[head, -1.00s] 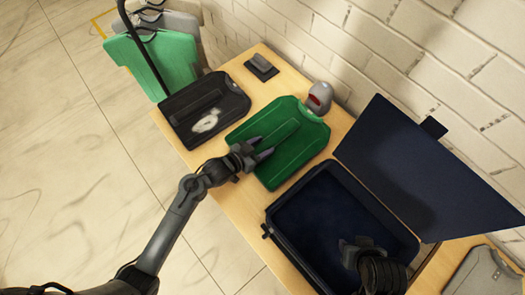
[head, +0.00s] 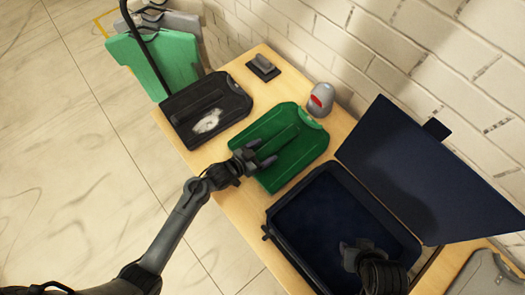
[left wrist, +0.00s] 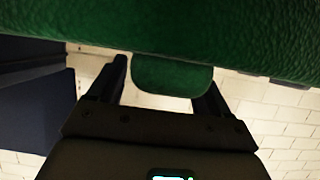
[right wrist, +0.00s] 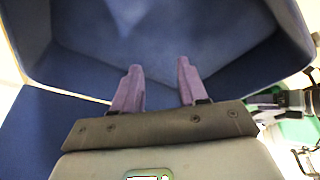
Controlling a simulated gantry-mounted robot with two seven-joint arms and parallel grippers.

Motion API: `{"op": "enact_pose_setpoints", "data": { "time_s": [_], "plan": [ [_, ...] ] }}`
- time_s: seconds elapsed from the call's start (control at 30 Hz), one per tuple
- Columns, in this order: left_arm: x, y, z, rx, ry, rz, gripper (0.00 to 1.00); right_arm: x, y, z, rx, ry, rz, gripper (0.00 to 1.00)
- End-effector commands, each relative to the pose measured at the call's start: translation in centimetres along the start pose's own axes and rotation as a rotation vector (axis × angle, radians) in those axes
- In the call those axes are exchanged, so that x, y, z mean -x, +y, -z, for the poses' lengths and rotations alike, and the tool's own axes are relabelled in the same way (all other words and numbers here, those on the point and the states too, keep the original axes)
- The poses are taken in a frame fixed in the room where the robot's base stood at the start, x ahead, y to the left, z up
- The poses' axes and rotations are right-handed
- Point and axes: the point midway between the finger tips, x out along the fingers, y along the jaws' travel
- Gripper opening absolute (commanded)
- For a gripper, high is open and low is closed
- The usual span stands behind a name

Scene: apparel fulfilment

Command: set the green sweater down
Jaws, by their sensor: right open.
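In the left wrist view the sweater (left wrist: 220,35) fills the top, and a green flap (left wrist: 172,75) hangs between the spread fingers (left wrist: 165,85) with a gap at the left finger. My right gripper (head: 350,250) is over the suitcase; the right wrist view shows its fingers (right wrist: 160,90) apart and empty.
The dark blue suitcase (head: 268,222) stands open, lid (head: 410,165) raised against the wall side. A grey device with a red face (head: 320,98) and a small black block (head: 263,67) sit behind. Garments hang at back left (head: 165,60).

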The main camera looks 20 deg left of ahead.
Motion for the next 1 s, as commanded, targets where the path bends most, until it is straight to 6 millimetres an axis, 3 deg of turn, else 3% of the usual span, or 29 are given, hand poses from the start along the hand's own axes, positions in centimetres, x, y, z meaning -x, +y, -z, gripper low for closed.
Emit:
{"op": "enact_pose_setpoints", "data": {
  "time_s": [0.37,0.8,1.0],
  "plan": [
    [0.9,0.0,0.1,0.000,-0.001,0.001,0.79,0.2,-0.1,0.1,-0.003,0.000,0.002,0.43],
    [8.4,0.0,0.0,-0.001,-0.002,0.001,0.79,1.0,-0.2,0.4,-0.009,0.001,0.008,0.43],
    [10.9,0.0,0.0,0.000,-0.001,0.000,0.79,1.2,-0.2,0.4,-0.009,0.001,0.008,0.43]
  ]
}}
